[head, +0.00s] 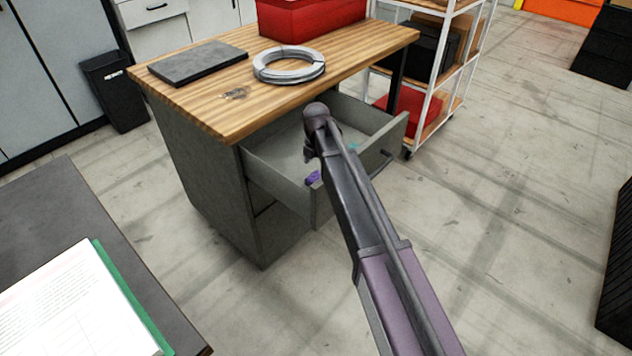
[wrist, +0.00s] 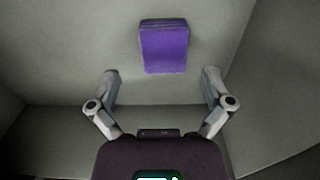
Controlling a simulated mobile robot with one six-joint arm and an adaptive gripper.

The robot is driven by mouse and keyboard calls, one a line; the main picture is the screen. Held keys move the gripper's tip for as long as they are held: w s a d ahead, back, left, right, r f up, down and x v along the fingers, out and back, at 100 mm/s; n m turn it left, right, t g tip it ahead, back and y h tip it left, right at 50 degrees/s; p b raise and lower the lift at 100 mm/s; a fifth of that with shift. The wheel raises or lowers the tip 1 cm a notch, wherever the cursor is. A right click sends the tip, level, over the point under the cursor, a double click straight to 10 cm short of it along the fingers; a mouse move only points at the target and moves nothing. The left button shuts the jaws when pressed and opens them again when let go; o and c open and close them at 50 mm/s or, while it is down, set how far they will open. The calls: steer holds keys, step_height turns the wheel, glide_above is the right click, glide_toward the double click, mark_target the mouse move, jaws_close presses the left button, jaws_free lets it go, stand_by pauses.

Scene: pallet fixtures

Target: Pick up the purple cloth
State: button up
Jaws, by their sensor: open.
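The purple cloth (wrist: 164,47) is a small folded rectangle lying on the floor of an open grey drawer. In the head view a small part of the purple cloth (head: 313,178) shows low in the drawer (head: 262,172), beside my arm, which hides some of the drawer. My gripper (wrist: 161,88) is open and empty in the wrist view, with its fingers to the lower left and lower right of the cloth. The cloth lies ahead of the fingertips, roughly centred between them, and does not look touched. In the head view my gripper (head: 312,150) is over the drawer and mostly hidden.
The drawer's walls stand close around my gripper. Above the drawer is a wooden worktop (head: 210,105) with a grey coil (head: 289,67), a dark flat slab (head: 199,63) and a red box (head: 310,18). A white shelf cart (head: 437,95) stands behind. Open floor lies to the right.

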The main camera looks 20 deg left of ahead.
mark_target(317, 177)
steer(key=shift+s+d+f+b, duration=0.1)
steer(key=shift+s+f+b, duration=0.1)
steer(key=shift+f+b, duration=0.5)
steer(key=shift+s+f+b, duration=0.15)
steer(key=shift+f+b, duration=0.4)
steer(key=shift+f, duration=0.2)
steer(key=shift+f+b, duration=0.9)
steer(key=c, duration=1)
